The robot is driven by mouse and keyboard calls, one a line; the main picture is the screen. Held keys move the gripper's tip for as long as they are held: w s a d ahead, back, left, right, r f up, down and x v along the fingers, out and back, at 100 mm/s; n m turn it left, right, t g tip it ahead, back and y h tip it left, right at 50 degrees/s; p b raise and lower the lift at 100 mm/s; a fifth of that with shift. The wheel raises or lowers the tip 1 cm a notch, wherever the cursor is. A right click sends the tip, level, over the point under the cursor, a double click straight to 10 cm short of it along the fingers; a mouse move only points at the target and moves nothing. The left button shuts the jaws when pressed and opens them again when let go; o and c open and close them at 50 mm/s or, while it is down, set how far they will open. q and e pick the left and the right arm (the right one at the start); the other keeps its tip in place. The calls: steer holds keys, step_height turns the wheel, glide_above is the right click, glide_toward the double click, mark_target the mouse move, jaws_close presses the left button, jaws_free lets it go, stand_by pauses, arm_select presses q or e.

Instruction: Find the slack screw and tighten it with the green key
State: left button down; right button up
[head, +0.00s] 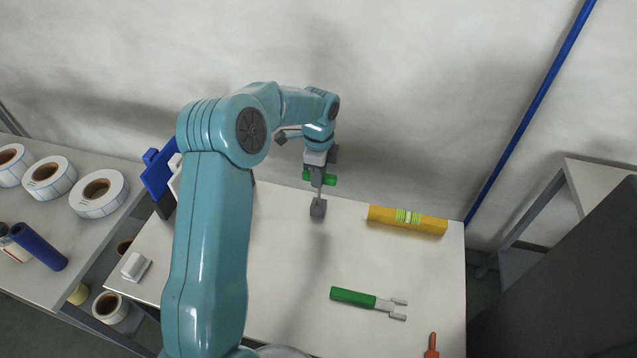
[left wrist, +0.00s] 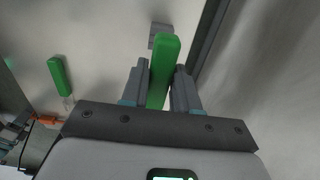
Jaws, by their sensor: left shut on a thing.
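My left gripper (head: 318,172) is shut on the green handle of a key (head: 330,180), with its thin grey shaft pointing down. In the left wrist view the green handle (left wrist: 163,72) stands between the fingers (left wrist: 160,85). A small grey block (head: 318,208) is at the shaft's lower end; I cannot tell if they touch. It also shows in the left wrist view (left wrist: 160,31). A second tool with a green handle and forked grey end (head: 355,297) lies on the table. I cannot make out any screw. My right gripper is out of view.
A yellow box-like bar with a green label (head: 380,216) lies at the table's back right. An orange tool (head: 431,346) lies at the front right. A blue panel (head: 158,178) and white block (head: 135,266) are at the left. Label rolls (head: 50,176) stand on a side bench.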

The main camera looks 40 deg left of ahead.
arm_select(q)
step_height(320, 180, up, 2)
steer(key=shift+w+a+p, duration=0.1)
steer(key=shift+p, duration=0.5)
steer(key=shift+r+p, duration=0.65)
steer(key=shift+r, duration=0.3)
